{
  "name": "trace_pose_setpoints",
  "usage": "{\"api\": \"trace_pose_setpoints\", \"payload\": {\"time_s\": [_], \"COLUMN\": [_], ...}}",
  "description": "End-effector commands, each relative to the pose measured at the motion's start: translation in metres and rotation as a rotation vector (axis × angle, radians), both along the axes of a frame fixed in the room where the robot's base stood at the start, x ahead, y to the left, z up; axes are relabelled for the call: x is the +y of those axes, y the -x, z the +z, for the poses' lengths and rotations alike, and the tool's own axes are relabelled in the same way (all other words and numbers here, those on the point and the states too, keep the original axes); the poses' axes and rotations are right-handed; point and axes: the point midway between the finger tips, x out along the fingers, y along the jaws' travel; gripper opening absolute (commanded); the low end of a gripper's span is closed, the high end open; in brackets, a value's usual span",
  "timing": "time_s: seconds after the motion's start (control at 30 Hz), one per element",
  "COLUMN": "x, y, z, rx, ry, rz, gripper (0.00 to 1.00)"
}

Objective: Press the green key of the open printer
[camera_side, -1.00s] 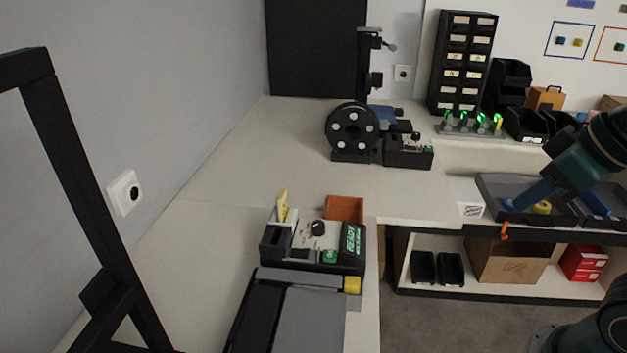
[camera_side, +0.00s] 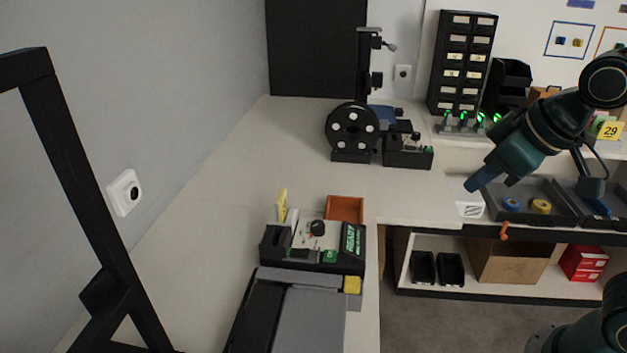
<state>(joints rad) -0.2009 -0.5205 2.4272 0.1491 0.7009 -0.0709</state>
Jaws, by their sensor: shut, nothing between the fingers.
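The open printer (camera_side: 272,245) stands on the bench near the middle of the side view, with a lit READY panel (camera_side: 352,243) on its right. Its green key (camera_side: 330,255) is on the front of its top and is uncovered. My gripper (camera_side: 474,185) is to the right of the printer and farther back, above the bench's inner corner near a striped label. Its blue fingers look shut and empty, and point down to the left. It is clear of the key.
An orange bin (camera_side: 345,208) stands behind the printer, and a yellow block (camera_side: 352,285) sits in front. A black reel (camera_side: 353,130) machine stands at the back. A tray (camera_side: 555,213) with blue and yellow rolls is at right. Bench between the printer and reel is clear.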

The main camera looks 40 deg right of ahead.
Motion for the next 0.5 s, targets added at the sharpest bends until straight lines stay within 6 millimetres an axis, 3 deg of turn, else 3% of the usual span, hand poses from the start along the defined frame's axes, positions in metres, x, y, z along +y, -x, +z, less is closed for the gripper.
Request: {"api": "trace_pose_setpoints", "payload": {"time_s": [0.5], "x": [0.059], "y": [-0.084], "z": [-0.018], "rx": [-0.085], "ry": [0.168], "rz": [0.198], "gripper": [0.00]}}
